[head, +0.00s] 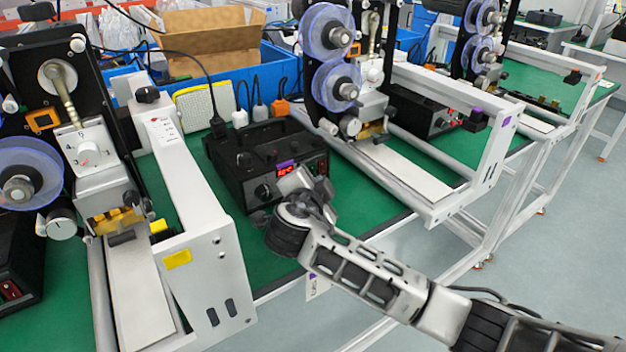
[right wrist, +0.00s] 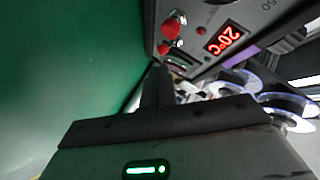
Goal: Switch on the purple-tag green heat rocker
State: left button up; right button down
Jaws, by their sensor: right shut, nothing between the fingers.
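A black control box (head: 262,150) stands on the green table between two machines. A purple tag (head: 288,163) sits on its front, near a lit red display (head: 286,171). In the right wrist view, its panel (right wrist: 203,13) shows a lit display (right wrist: 225,38) reading about 20 °C, upside down. A small dark, greenish rocker-like part (right wrist: 179,65) lies close to my fingertips; its position and any light are unclear. My right gripper (head: 297,181) is shut and empty, right in front of the panel, hiding part of it; contact cannot be told. My left gripper is not in view.
Red knobs (right wrist: 172,27) sit beside the rocker-like part. A grey machine arm (head: 188,185) with a yellow tag (head: 177,259) stands left of the box. Another machine frame (head: 415,190) stands right. A second black box (head: 425,108) is farther back.

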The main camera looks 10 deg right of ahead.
jog(key=shift+w+a+b, duration=0.1)
jog(key=shift+w+b, duration=0.25)
dwell(0.7)
dwell(0.4)
jog(key=shift+s+d, duration=0.25)
jog(key=shift+s, duration=0.45)
jog(key=shift+s+d+r+p, duration=0.25)
jog(key=shift+s+p, duration=0.2)
jog(key=shift+s, duration=0.2)
jog(key=shift+s+d+r+p, duration=0.1)
jog(key=shift+s+d+p, duration=0.1)
jog(key=shift+s+p, duration=0.35)
jog(key=shift+s+d+r, duration=0.1)
jog(key=shift+s+d, duration=0.1)
jog(key=shift+s, duration=0.4)
jog(key=shift+s+d, duration=0.2)
jog(key=shift+s, duration=0.35)
